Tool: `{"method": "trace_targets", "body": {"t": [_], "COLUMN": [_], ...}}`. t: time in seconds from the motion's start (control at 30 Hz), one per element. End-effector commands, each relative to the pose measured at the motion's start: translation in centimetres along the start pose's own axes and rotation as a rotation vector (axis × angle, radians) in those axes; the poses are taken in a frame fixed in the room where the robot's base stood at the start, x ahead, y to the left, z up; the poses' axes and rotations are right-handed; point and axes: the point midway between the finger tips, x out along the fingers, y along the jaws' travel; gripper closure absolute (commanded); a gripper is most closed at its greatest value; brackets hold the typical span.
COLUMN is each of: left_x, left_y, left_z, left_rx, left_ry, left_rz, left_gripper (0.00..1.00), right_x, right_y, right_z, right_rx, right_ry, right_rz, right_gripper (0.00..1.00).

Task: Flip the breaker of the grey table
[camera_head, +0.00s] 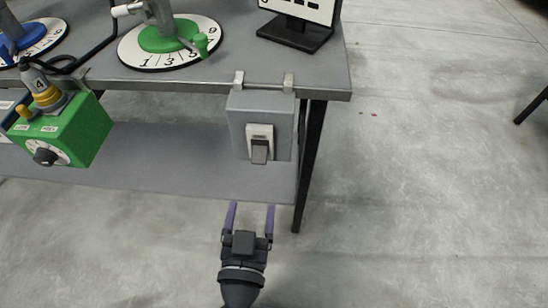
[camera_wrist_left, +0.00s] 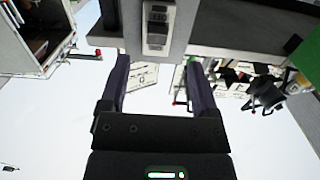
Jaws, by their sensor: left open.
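The breaker box (camera_head: 236,131) is a grey box hung from the front edge of the grey table (camera_head: 220,79), near its right corner. Its breaker switch (camera_head: 260,150) is a grey rocker in a white plate, its lower part jutting outward. In the left wrist view the switch (camera_wrist_left: 157,28) is at the top centre. My left gripper (camera_head: 251,206) is open and empty, below and in front of the box, its purple fingers pointing toward it. It is apart from the switch. The fingers also show in the left wrist view (camera_wrist_left: 158,70). My right gripper is not in view.
A green box (camera_head: 80,133) with a black knob hangs at the table's left front. A green-centred numbered dial (camera_head: 133,47) and a black-based display (camera_head: 296,32) stand on top. A dark table leg (camera_head: 309,165) is just right of the breaker box.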

Motion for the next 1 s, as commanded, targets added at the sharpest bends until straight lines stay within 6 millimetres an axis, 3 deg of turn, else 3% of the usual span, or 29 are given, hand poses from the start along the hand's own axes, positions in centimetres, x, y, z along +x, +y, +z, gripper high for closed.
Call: {"method": "trace_targets", "body": {"t": [0.03,0.13,0.33,0.5,0.87,0.9,1.0], "left_x": [0.1,1.2,6.2,8.9,9.9,9.9,9.9], "left_y": [0.1,0.1,0.1,0.1,0.1,0.1,0.1], "left_z": [0.1,-0.8,-1.2,-1.2,-1.1,-1.1,-1.1], "left_rx": [-0.017,-0.025,-0.024,-0.023,-0.023,-0.023,-0.022], "left_ry": [0.023,0.043,0.043,0.039,0.036,0.036,0.035], "left_rz": [0.000,-0.001,-0.001,0.000,0.000,0.000,0.000], "left_gripper": [0.21,0.21,0.21,0.21,0.21,0.23,0.44], "right_x": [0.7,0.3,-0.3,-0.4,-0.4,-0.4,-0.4], "right_y": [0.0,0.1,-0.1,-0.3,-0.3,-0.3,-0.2], "right_z": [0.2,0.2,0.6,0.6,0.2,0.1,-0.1], "right_rx": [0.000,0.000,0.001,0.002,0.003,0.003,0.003], "right_ry": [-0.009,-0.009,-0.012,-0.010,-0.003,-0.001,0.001], "right_rz": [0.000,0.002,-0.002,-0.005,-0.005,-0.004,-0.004], "right_gripper": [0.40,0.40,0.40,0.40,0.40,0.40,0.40]}}
